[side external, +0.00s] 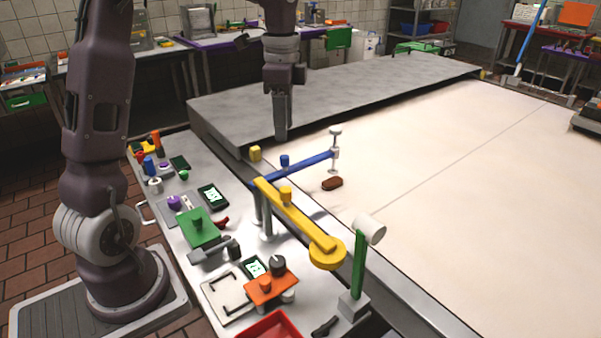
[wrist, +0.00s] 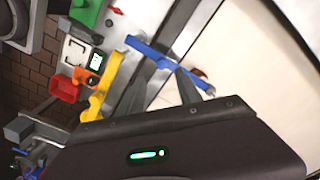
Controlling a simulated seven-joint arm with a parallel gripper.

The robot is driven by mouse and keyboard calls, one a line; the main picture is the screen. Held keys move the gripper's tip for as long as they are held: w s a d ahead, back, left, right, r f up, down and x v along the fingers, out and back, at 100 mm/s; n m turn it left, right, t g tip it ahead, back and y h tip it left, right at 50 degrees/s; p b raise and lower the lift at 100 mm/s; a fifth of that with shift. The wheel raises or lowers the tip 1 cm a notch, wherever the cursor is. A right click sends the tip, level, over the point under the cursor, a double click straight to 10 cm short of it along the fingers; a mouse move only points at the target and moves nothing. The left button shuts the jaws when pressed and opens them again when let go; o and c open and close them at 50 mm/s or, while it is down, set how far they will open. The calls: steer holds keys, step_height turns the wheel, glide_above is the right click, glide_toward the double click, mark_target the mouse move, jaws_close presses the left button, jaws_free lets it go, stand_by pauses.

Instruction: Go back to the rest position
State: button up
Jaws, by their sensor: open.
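My gripper (side external: 281,132) points straight down in the side external view, raised above the near end of the grey slab and behind the blue bar. I see it edge-on there, so the space between its fingers is hidden. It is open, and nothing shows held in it. In the wrist view its dark housing fills the bottom. A small brown piece (side external: 332,183) lies on the pale surface (side external: 430,150), below the free end of the blue swing arm (side external: 310,164). In the wrist view the brown piece (wrist: 199,73) is partly hidden.
A yellow swing arm (side external: 300,217) and a green post (side external: 359,262) with a white cylinder stand along the bench edge. The bench holds a green block (side external: 198,228), an orange block (side external: 270,287) and a red tray (side external: 270,328). The pale surface is mostly clear.

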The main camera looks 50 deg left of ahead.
steer(key=s+d+r+n+t, duration=0.3)
steer(key=s+d+r+n, duration=0.2)
steer(key=s+d, duration=0.6)
steer(key=s+d+f+n+t, duration=0.1)
steer(key=s+n, duration=0.1)
steer(key=s, duration=0.3)
steer(key=s+d+f+n+t, duration=0.1)
steer(key=s+n, duration=0.1)
steer(key=s, duration=0.4)
steer(key=shift+d+f, duration=0.35)
steer(key=shift+f, duration=0.05)
